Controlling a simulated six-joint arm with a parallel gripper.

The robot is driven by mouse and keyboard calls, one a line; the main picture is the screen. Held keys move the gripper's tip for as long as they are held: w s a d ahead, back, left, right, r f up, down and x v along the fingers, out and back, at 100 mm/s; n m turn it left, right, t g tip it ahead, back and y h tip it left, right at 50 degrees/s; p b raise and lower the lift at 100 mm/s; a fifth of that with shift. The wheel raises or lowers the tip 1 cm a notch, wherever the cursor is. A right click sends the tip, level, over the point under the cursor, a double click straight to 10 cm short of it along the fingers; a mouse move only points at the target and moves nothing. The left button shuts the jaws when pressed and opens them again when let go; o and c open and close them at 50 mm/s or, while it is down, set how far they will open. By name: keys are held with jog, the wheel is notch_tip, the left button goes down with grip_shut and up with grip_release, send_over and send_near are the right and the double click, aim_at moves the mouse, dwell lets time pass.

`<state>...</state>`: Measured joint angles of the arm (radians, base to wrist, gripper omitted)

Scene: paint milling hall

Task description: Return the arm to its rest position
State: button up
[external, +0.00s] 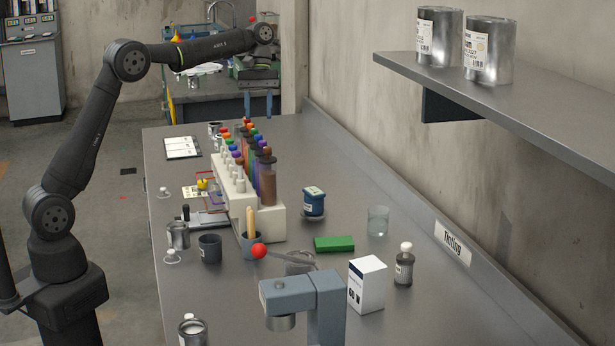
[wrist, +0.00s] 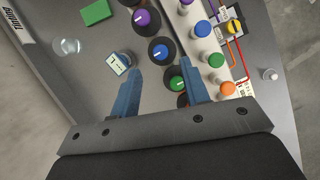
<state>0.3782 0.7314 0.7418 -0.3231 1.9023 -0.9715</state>
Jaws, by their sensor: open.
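My gripper (external: 257,104) hangs in the air over the far part of the grey bench (external: 340,265), pointing down, its two blue fingers apart with nothing between them in the external view. In the wrist view my gripper (wrist: 160,85) shows both fingers spread above the rack's bottles, which lie below and beyond the fingertips. My arm is raised and reaches from its base at the left across to the bench.
A white rack (external: 271,221) holds several colour-capped bottles. A blue-labelled jar (external: 314,201), green block (external: 334,243), glass beaker (external: 378,221), white box (external: 367,284) and blue-grey stand (external: 326,308) are nearer. A shelf (external: 520,98) with two cans (external: 489,50) juts from the right wall.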

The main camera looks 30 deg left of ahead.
aim_at(257, 134)
jog(key=x, duration=0.6)
jog(key=shift+s, duration=0.1)
jog(key=shift+r+m+y, duration=0.1)
jog(key=shift+m+y, duration=0.2)
jog(key=shift+m, duration=0.7)
jog(key=m+y, duration=0.1)
jog(key=m, duration=0.3)
jog(key=shift+d+g+y, duration=0.15)
jog(key=shift+g+y, duration=0.25)
jog(key=m+y, duration=0.1)
jog(key=m, duration=0.2)
jog(key=m+y, duration=0.1)
jog(key=m, duration=0.2)
jog(key=shift+d+m+t, duration=0.15)
jog(key=shift+m+t, duration=0.25)
jog(key=m+t+y, duration=0.1)
jog(key=m, duration=0.2)
jog(key=m+t, duration=0.1)
jog(key=m, duration=0.2)
jog(key=shift+s+d+m+y, duration=0.1)
jog(key=shift+m+y, duration=0.2)
jog(key=shift+y, duration=0.1)
jog(key=m+t, duration=0.1)
jog(key=m, duration=0.1)
jog(key=m+t, duration=0.1)
jog(key=m, duration=0.2)
jog(key=shift+s+y, duration=0.1)
jog(key=shift+y, duration=0.2)
jog(key=shift+m, duration=0.3)
